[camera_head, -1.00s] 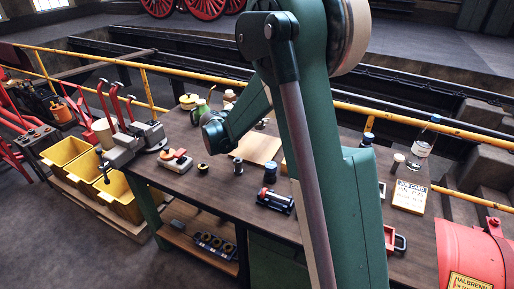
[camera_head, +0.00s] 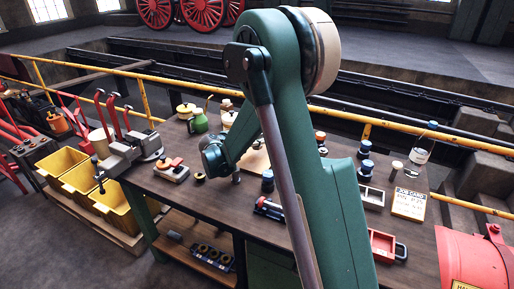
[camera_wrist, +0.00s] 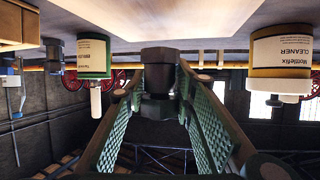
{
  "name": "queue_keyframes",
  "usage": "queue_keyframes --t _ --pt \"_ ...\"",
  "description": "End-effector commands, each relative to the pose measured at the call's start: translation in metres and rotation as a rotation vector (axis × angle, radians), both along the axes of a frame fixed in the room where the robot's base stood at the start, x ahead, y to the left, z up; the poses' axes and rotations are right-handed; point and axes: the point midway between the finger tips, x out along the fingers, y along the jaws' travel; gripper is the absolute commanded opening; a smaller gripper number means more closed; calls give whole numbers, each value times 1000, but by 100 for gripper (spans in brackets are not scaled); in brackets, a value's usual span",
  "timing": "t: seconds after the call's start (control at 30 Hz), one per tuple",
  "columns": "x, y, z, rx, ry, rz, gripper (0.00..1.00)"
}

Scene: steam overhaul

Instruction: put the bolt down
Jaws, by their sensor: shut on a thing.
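A dark bolt (camera_wrist: 160,82) with a broad head is between the fingertips of my gripper (camera_wrist: 159,92) in the wrist view. The green textured finger pads are shut on it from both sides. That view is upside down, with the bench top along the upper edge. The bolt's far end lies close to the pale wooden board (camera_wrist: 165,15). I cannot tell whether it touches the board. In the head view the board (camera_head: 254,160) lies on the workbench (camera_head: 225,197), partly behind my arm.
In the wrist view a green-and-cream tin (camera_wrist: 93,57) and a cream cleaner tin (camera_wrist: 281,58) flank the gripper.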

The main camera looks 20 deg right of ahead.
Motion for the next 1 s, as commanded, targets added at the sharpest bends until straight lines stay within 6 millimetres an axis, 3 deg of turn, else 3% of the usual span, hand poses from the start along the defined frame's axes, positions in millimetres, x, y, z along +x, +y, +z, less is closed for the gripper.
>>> queue_keyframes --t 0.23,0.6,1.0 --pt "0 0 -4 -1 -1 0 0" --pt "0 0 -35 -1 -1 0 0" --pt "0 0 -37 -1 -1 0 0"
